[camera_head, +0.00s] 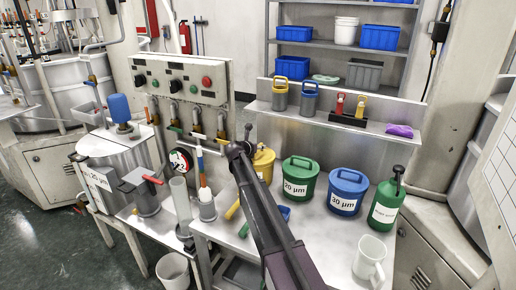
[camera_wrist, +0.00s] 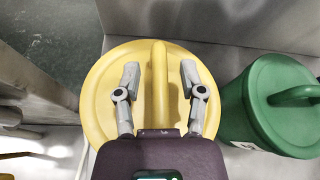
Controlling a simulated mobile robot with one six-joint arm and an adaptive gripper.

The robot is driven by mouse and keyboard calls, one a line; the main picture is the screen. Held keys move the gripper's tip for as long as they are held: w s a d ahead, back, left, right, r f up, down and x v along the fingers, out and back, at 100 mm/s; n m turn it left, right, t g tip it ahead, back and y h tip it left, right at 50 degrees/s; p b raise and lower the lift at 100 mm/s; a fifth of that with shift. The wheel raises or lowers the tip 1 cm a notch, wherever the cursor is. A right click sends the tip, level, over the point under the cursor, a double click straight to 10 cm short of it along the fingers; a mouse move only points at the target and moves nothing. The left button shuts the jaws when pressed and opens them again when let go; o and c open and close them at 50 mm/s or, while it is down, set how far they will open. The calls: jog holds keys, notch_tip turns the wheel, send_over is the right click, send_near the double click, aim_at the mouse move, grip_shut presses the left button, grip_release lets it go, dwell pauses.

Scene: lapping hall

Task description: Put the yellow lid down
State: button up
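The yellow lid (camera_wrist: 105,88) is a round disc with an upright bar handle (camera_wrist: 159,80), seen from above in the wrist view. My gripper (camera_wrist: 160,70) is open, with one finger on each side of the handle and a visible gap on both sides. In the head view the yellow lid and its pot (camera_head: 264,165) stand on the metal bench, partly hidden behind my gripper (camera_head: 243,146) and arm. The lid appears to sit on the pot; its seam is hidden.
A shelf (camera_head: 330,115) with weights runs behind. Bare bench (camera_head: 322,240) lies in front of the pots.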

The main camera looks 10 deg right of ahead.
jog(key=shift+r, duration=0.1)
jog(key=shift+r, duration=0.1)
jog(key=p+v, duration=0.4)
jog(key=v, duration=0.8)
jog(key=shift+p, duration=0.35)
dwell(0.4)
jog(key=s+d+f+m+g+y, duration=0.1)
jog(key=s+d+f+m+g, duration=0.25)
jog(key=s+m, duration=0.5)
jog(key=s+d+f+m+g+y, duration=0.2)
jog(key=s+d+f+m, duration=0.25)
jog(key=s+m, duration=0.35)
jog(key=s+f+m+g+y, duration=0.2)
jog(key=s+m+y, duration=0.1)
jog(key=s+m, duration=0.4)
jog(key=s+a+f+m+g+y, duration=0.1)
jog(key=s+m, duration=0.5)
jog(key=s, duration=0.7)
jog(key=shift+s+f+m+g+y, duration=0.4)
jog(key=shift+g+y, duration=0.45)
jog(key=shift+y, duration=0.15)
